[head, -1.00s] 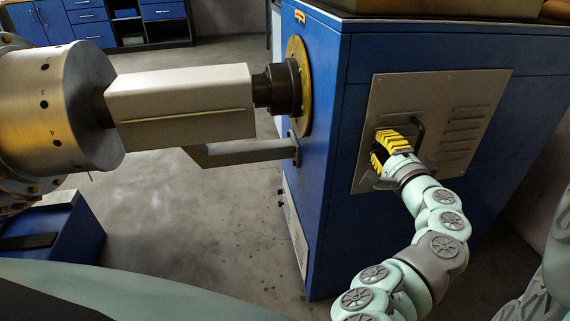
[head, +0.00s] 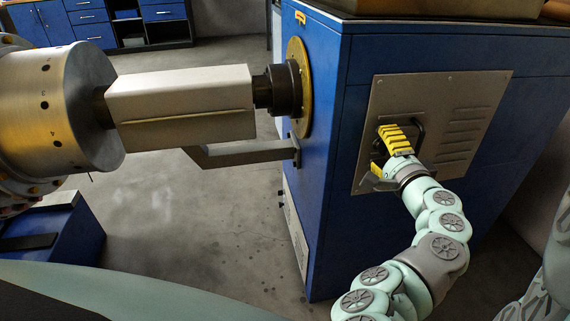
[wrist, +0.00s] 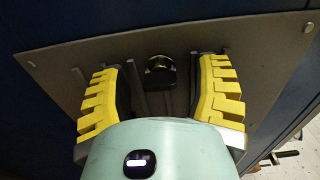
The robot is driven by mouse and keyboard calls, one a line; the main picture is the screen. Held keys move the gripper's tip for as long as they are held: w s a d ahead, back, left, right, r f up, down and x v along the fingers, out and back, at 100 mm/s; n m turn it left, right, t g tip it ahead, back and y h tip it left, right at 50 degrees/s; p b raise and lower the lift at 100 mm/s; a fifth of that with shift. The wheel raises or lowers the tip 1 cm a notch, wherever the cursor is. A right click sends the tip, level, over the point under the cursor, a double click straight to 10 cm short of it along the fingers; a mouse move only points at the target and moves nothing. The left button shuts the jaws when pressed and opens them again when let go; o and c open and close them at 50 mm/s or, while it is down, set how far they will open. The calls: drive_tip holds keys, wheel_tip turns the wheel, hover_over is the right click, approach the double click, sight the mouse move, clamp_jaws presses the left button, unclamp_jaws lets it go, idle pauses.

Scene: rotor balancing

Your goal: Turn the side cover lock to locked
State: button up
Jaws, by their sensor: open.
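The side cover (head: 455,120) is a grey-brown metal panel on the blue cabinet, with louvre slots at its right and a dark handle. It fills much of the wrist view (wrist: 270,60). The side cover lock (wrist: 160,70) is a small dark knob with a brassy rim, seen in the wrist view between and beyond my fingers. In the head view my gripper hides the lock. My gripper (head: 385,153) is in front of the cover, with yellow ribbed fingers. It also shows in the wrist view (wrist: 160,95), open, one finger on each side of the lock, apart from it.
The blue cabinet (head: 325,200) carries a round yellow flange and a dark hub on its left face. A grey shaft block (head: 180,108) and a large metal drum (head: 55,105) extend left. A grey bracket (head: 240,153) juts out below. Floor is clear between.

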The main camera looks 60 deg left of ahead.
drive_tip(key=v, duration=1.2)
idle(0.3)
